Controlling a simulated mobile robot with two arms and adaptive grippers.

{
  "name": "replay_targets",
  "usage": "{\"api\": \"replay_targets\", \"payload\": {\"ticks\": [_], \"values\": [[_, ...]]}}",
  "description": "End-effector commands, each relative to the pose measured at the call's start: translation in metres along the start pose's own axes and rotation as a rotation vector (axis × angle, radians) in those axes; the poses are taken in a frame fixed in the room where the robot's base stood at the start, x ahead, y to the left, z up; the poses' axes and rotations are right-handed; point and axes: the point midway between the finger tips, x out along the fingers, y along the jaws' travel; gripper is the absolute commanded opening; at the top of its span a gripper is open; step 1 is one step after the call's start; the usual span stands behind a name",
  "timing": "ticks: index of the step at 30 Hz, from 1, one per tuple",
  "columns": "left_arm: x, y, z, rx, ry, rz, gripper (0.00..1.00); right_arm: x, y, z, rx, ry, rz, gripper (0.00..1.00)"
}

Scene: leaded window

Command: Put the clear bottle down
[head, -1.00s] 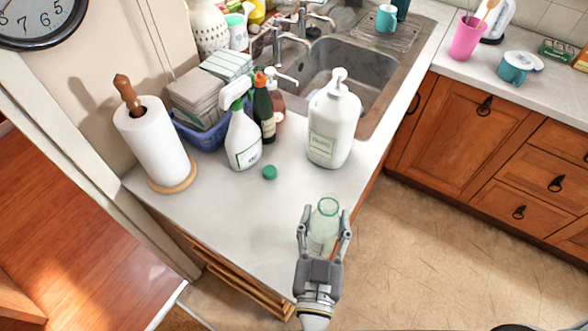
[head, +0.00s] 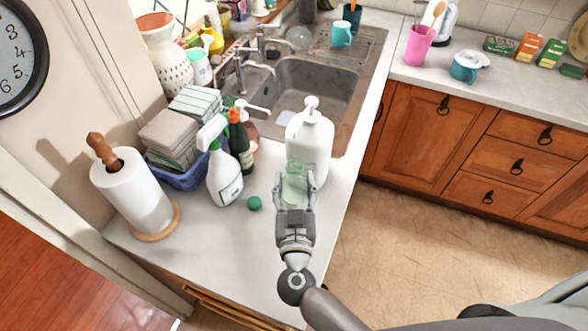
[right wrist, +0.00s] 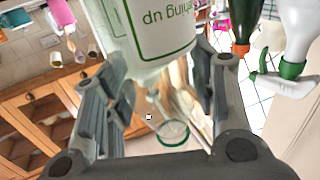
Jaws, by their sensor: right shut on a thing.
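The clear bottle (head: 296,191) has a green-tinted rim and stands roughly upright between the fingers of my right gripper (head: 295,181). The gripper is shut on it, over the counter just in front of the large white pump bottle (head: 310,143). I cannot tell whether its base touches the counter. In the right wrist view the clear bottle's green rim (right wrist: 173,134) shows between the fingers, and the white bottle's label is close beyond. A green cap (head: 254,203) lies on the counter to the left. My left gripper is out of view.
A white spray bottle (head: 224,178), a dark bottle (head: 240,145) and a blue basket (head: 183,178) of cloths stand to the left. A paper towel roll (head: 133,191) is further left. The counter (head: 225,240) is bare toward its front. The sink (head: 310,85) lies behind.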

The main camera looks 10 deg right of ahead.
Motion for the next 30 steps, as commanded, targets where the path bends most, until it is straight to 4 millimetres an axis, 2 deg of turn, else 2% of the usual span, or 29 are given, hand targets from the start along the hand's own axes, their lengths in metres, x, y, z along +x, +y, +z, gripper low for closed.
{"api": "replay_targets", "payload": {"ticks": [5, 11, 12, 15, 27, 28, 30], "values": [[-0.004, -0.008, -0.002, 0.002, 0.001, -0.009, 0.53, 0.014, 0.0, -0.001, -0.001, 0.001, 0.0, 0.29], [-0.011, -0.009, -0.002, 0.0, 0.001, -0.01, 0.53, 0.05, 0.001, -0.002, -0.003, 0.003, 0.001, 0.29], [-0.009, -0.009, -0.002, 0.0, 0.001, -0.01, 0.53, 0.049, 0.0, 0.006, -0.005, -0.001, -0.002, 0.29], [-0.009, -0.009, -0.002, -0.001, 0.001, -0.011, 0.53, 0.048, 0.001, 0.014, -0.003, -0.001, -0.001, 0.29], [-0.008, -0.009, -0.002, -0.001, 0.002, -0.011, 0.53, 0.047, 0.0, 0.019, -0.001, 0.0, 0.0, 0.29], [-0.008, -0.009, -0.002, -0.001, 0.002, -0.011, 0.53, 0.047, 0.0, 0.02, -0.001, 0.0, 0.0, 0.53], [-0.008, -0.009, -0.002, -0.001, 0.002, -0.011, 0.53, 0.047, 0.001, 0.019, -0.001, 0.0, 0.0, 0.62]]}}
